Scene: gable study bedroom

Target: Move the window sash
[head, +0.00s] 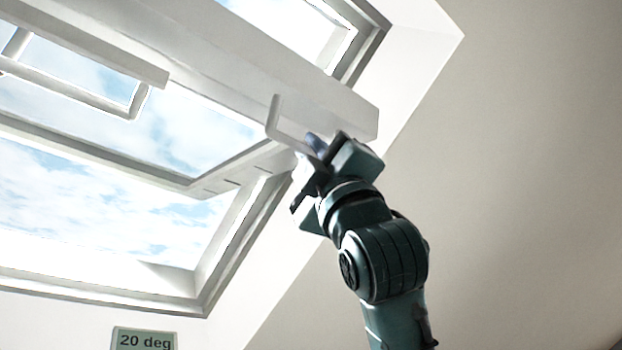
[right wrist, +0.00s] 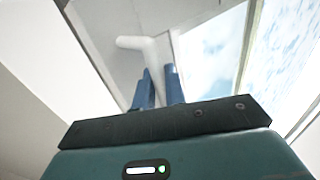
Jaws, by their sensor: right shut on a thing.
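The white window sash (head: 250,75) is tilted in its sloping roof frame and crosses the upper left of the head view. A white bent handle (head: 273,112) sits at the sash's right end. My right gripper (head: 316,145) is shut on the handle, and its fingers hide part of it. In the right wrist view the handle (right wrist: 140,43) runs down between the two blue fingers (right wrist: 159,90) of my right gripper. The sash's pale surface lies just beyond them. My left gripper is not in view.
The fixed window frame (head: 225,250) surrounds the opening, with cloudy sky behind. A small sign (head: 145,340) reading "20 deg" is on the wall below it. A plain sloping wall (head: 520,170) fills the right side, with free room in front.

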